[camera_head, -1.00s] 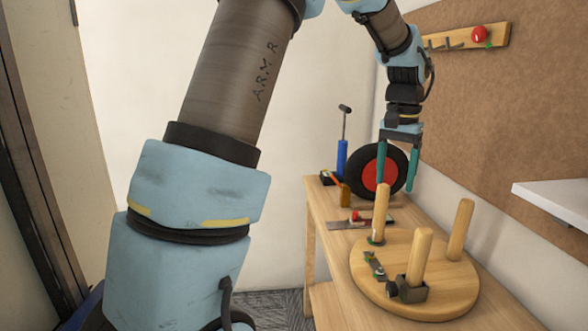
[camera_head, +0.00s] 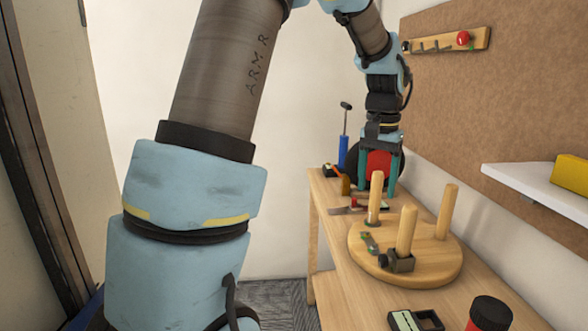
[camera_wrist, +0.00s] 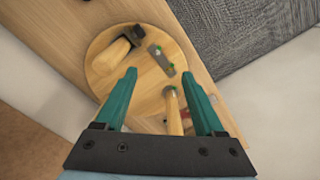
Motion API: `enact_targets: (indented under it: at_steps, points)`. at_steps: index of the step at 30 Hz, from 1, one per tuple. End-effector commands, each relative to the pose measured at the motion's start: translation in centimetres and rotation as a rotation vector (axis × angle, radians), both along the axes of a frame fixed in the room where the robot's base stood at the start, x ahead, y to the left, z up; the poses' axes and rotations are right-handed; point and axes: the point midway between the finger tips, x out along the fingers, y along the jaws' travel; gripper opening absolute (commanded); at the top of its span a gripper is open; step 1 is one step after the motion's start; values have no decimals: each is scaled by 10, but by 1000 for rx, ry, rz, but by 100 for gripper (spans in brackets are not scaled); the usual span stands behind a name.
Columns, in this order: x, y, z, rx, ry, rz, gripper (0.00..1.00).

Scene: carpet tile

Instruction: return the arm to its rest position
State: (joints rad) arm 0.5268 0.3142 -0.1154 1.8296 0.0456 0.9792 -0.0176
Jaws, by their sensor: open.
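My arm rises from the left of the head view and bends down over the far part of the bench. My gripper (camera_head: 377,188) hangs fingers down in front of the black and red wheel (camera_head: 380,163), which it partly hides. Its two green fingers are apart with nothing gripped between them. In the wrist view my gripper (camera_wrist: 160,93) is open, and a peg (camera_wrist: 173,110) of the round wooden board (camera_wrist: 103,72) shows beyond and between the fingers. I cannot tell how far above the board the fingertips are.
The wooden bench (camera_head: 345,278) holds the round board with upright pegs. A blue-handled tool (camera_head: 343,150) stands behind. A red jar with a black lid (camera_head: 489,314) and a small tray (camera_head: 416,321) sit in front. A white shelf (camera_head: 535,184) with a yellow block (camera_head: 571,174) juts from the right wall.

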Motion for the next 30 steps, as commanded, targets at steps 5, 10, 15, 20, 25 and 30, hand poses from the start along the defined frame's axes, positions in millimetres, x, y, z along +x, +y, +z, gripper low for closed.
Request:
enact_targets:
  at_steps: [5,10,15,20,25,30]
  points:
    - [-1,47,-15,-8,-14,87,71]
    - [-11,106,-34,-18,-34,200,71]
    - [-43,183,-61,-33,-66,363,71]
    - [-80,233,-81,-45,-96,493,71]
    - [-97,250,-88,-49,-110,543,71]
    - [-97,250,-89,-49,-110,544,71]
